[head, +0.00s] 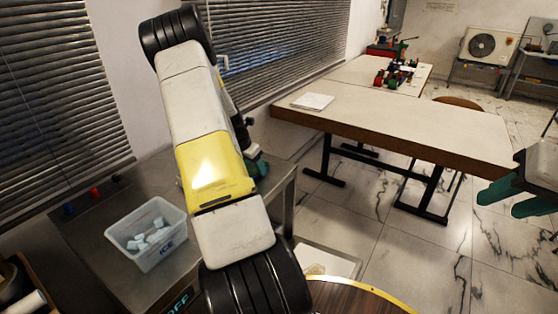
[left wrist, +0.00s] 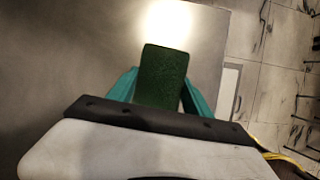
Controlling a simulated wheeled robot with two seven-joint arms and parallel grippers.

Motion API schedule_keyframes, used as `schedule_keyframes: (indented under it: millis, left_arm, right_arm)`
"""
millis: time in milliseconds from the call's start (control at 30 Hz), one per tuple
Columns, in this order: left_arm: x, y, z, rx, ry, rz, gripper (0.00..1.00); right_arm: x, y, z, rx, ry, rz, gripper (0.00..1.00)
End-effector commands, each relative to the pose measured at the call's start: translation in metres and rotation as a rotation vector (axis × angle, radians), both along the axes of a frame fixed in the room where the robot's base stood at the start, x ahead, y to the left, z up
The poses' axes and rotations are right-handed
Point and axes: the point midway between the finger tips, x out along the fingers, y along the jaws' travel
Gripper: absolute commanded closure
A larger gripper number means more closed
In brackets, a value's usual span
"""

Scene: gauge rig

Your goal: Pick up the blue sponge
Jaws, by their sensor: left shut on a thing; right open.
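In the left wrist view, my left gripper (left wrist: 159,88) is shut on a dark green, rough-textured block (left wrist: 164,68) that looks like a sponge. The block sits between the two teal fingers and sticks out past their tips. I cannot make out a blue sponge in either view. In the head view, my left gripper (head: 258,166) is mostly hidden behind my own arm, and the block in it cannot be seen. My right gripper (head: 515,197) is at the right edge, open and empty, with its teal fingers apart.
A clear ICE bin (head: 146,233) with pale blue pieces stands on a metal counter (head: 90,262) at lower left. A long table (head: 430,127) holds a white pad (head: 313,101) and coloured parts (head: 395,74). A round wooden top (head: 350,299) is in front.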

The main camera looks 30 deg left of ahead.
Motion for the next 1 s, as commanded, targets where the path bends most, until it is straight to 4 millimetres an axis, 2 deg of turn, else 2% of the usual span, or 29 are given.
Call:
schedule_keyframes:
  millis: [367,633,1000]
  left_arm:
    - [0.0,0.0,0.005,0.0,0.0,0.0,0.79]
    - [0.0,-0.001,0.045,0.003,-0.003,-0.001,0.79]
    - [-0.075,-0.048,0.049,0.0,0.001,0.003,0.79]
  right_arm:
    - [0.0,0.0,0.0,0.0,0.0,0.0,0.58]
    - [0.0,0.0,0.0,0.0,0.0,0.0,0.58]
    - [0.0,0.0,0.0,0.0,0.0,0.0,0.58]
